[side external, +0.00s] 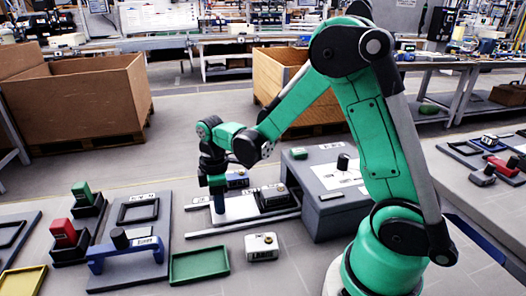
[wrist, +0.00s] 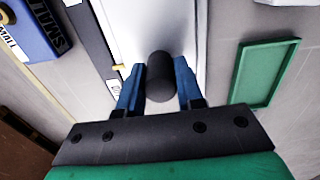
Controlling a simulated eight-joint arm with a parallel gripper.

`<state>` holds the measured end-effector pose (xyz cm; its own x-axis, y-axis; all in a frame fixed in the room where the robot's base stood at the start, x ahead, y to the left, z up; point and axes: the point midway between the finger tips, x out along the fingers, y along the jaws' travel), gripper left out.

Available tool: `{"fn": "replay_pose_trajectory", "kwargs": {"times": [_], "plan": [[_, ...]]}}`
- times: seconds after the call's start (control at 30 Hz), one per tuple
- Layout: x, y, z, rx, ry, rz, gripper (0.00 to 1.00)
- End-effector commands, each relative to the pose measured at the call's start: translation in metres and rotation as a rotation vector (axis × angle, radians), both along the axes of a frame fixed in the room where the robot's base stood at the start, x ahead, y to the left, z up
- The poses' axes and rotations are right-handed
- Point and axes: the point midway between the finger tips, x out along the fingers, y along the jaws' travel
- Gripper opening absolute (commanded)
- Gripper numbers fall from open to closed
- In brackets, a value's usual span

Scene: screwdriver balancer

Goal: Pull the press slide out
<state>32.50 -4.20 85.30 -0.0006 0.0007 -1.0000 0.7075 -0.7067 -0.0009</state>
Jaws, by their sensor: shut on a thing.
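The press slide is a white plate (side external: 238,209) between two rails, drawn out to the left of the grey press body (side external: 335,211). It also shows in the wrist view as a white strip (wrist: 155,28). A black cylindrical knob (wrist: 159,76) stands on the slide. My gripper (wrist: 159,88) has its blue fingers on either side of the knob and is shut on it. In the side view my gripper (side external: 217,198) points down at the slide's left end and hides the knob. A dark fixture (side external: 272,199) sits on the slide near the press.
A green tray (side external: 199,265) and a white box labelled LARGE (side external: 262,247) lie in front of the rails. A blue box (side external: 237,180) stands behind them. A board with a blue bridge-shaped piece (side external: 126,251) lies left. Bare floor separates the rails and tray.

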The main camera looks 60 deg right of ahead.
Motion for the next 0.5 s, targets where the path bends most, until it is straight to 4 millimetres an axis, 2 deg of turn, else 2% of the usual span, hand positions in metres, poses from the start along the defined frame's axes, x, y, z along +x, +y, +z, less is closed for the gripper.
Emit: {"fn": "replay_pose_trajectory", "kwargs": {"times": [0.5], "plan": [[0.025, 0.024, 0.0, -0.002, -0.004, 0.0, 0.0]]}}
